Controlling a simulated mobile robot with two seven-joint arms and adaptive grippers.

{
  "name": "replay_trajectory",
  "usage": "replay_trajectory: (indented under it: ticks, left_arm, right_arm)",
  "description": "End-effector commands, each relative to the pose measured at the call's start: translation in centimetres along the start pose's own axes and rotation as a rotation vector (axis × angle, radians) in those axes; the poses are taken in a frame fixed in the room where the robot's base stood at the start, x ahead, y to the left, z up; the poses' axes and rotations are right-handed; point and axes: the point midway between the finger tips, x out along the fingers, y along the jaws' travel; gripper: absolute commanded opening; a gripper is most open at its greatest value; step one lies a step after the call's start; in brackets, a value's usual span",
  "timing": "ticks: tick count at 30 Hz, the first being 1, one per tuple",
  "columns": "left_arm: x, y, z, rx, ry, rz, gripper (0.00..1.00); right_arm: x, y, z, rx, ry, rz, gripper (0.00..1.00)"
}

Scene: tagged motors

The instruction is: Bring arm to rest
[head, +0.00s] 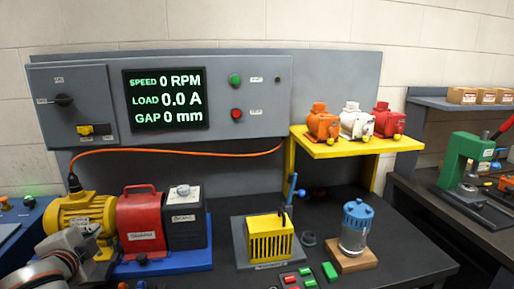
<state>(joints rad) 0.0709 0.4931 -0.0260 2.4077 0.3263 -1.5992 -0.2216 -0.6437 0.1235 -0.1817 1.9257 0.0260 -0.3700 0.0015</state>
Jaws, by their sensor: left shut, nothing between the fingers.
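My left arm comes in at the lower left corner, and its gripper (92,236) is in front of the yellow motor (75,211), covering part of it. The fingers are shut with nothing between them. They show small, and I cannot tell whether they touch the motor. My right gripper is out of view. Three small motors, orange (320,124), white (352,120) and red (386,120), stand upright in a row on the yellow shelf (341,149), each with a tag at its front.
A red guard (141,222) and a black brake box (187,220) stand on the blue base (160,264). A yellow slotted box (268,240) and a blue-capped jar (356,226) stand to the right. The display panel (166,97) reads 0 RPM. A green press (463,160) stands far right.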

Motion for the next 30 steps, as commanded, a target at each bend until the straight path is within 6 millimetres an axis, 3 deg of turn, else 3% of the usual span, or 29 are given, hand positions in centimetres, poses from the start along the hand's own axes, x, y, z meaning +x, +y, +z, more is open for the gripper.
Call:
replay_trajectory:
  ticks: [1, 3, 6, 9, 15, 20, 30]
  left_arm:
    - [-0.5, 3.7, 0.7, -0.021, -0.019, 0.054, 0.0]
    - [-1.6, 8.2, 1.7, -0.053, -0.052, 0.119, 0.0]
    - [-3.7, 14.2, 3.4, -0.097, -0.108, 0.205, 0.0]
    - [-6.1, 19.0, 5.0, -0.135, -0.164, 0.275, 0.0]
    - [-10.8, 25.7, 7.6, -0.191, -0.268, 0.376, 0.0]
    - [-14.5, 29.6, 9.5, -0.226, -0.347, 0.44, 0.0]
    - [-12.2, 37.9, 4.6, -0.425, -0.152, 0.522, 0.0]
  right_arm:
    - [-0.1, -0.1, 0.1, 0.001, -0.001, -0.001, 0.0]
    - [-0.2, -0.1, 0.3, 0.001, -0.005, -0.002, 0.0]
    - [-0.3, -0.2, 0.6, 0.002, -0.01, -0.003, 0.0]
    - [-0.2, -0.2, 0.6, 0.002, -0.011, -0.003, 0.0]
    - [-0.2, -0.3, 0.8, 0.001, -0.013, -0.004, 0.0]
    - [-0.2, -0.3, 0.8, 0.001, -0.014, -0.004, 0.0]
    - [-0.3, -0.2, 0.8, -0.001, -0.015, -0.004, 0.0]
